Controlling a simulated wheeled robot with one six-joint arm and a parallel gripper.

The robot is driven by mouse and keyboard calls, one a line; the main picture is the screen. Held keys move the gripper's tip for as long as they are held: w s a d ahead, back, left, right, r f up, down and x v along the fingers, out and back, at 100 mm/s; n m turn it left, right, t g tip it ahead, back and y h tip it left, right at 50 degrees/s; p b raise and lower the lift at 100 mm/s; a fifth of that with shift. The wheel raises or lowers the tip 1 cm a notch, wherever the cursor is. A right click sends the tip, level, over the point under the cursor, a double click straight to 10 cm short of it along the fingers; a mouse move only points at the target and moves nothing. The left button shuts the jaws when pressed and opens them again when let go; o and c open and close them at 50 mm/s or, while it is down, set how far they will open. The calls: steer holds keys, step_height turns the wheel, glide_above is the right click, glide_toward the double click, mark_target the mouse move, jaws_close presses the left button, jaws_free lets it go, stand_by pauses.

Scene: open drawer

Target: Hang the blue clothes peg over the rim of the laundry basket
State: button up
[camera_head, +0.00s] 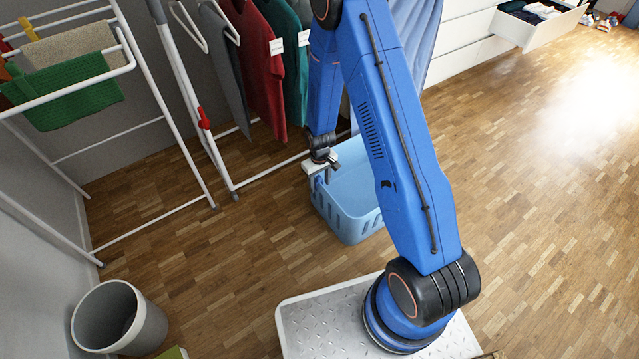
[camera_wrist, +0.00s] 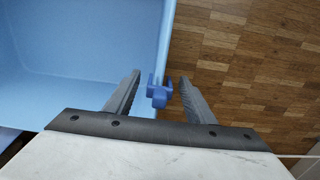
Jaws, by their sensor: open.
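The light blue laundry basket (camera_head: 352,222) stands on the floor beside the drying rack, partly behind my arm. Its inside (camera_wrist: 75,45) fills the left of the wrist view. The darker blue clothes peg (camera_wrist: 159,93) sits at the basket's rim in the wrist view and appears to straddle it. My gripper (camera_wrist: 160,76) is open, with one finger on each side of the peg and a visible gap to each. The left finger is over the basket's inside, the right over the floor. In the head view my gripper (camera_head: 322,166) is at the basket's left rim.
A drying rack (camera_head: 130,66) with towels stands at left, and a clothes rail with hanging shirts (camera_head: 262,70) behind the basket. A grey bin (camera_head: 120,318) stands at front left. A white drawer (camera_head: 540,28) is open at back right. Floor to the right is clear.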

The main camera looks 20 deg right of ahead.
steer(key=shift+r, duration=0.1)
steer(key=s+d+r+t, duration=0.1)
steer(key=s+r, duration=0.1)
steer(key=r, duration=1.3)
steer(key=s+d+r, duration=0.1)
steer(key=s+r, duration=0.2)
steer(key=r, duration=1.2)
steer(key=s+d+r+m+t, duration=0.1)
steer(key=s+d+r+m, duration=0.1)
steer(key=s+r, duration=0.7)
steer(key=s+d+r+t, duration=0.1)
steer(key=s+r, duration=0.4)
steer(key=s, duration=0.4)
steer(key=s+d+r+m+t, duration=0.1)
steer(key=s+r, duration=0.5)
steer(key=s, duration=0.4)
steer(key=shift+d+t, duration=0.4)
steer(key=shift+r, duration=0.1)
